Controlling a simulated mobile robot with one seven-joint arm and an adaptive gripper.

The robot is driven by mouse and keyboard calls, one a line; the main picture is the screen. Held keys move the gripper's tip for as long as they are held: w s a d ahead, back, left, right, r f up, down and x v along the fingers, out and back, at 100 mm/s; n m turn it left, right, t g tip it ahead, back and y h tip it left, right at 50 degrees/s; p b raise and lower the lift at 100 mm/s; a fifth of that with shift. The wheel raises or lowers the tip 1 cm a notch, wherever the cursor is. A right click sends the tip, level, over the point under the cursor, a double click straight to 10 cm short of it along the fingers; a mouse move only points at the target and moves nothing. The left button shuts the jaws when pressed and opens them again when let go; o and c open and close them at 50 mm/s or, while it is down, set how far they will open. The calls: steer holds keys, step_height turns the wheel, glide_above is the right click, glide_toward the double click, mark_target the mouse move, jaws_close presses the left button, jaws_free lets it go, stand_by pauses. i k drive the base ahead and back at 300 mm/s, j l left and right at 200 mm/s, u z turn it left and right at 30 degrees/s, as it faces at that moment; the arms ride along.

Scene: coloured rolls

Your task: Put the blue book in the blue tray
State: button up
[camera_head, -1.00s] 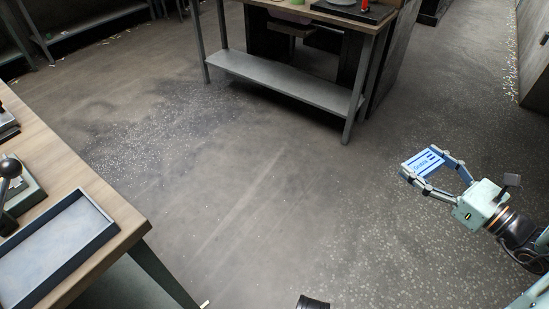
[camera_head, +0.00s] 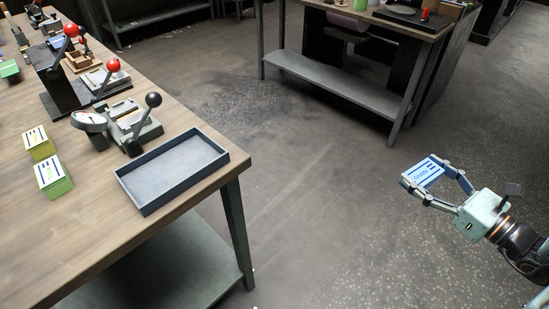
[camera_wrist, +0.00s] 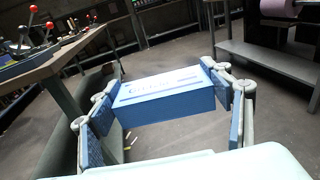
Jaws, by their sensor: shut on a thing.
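In the wrist view the blue book (camera_wrist: 165,94) sits between both finger pads of my gripper (camera_wrist: 168,106). The blue tray (camera_head: 220,160), dark-rimmed, shallow and empty, lies on the near right corner of the wooden table at the left. My gripper is well to the right of the tray, with open floor between them.
The wooden table (camera_head: 100,225) also carries lever presses (camera_head: 136,125), a gauge (camera_head: 90,122) and yellow-green boxes (camera_head: 53,176) left of the tray. Another workbench (camera_head: 345,90) stands at the back. The floor (camera_head: 320,215) between is clear.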

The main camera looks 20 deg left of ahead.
mark_target(166, 161)
steer(key=k+j+u, duration=0.2)
steer(key=k+j, duration=0.2)
steer(key=k+j+u, duration=0.2)
steer(key=k+j, duration=0.15)
steer(key=j, duration=0.3)
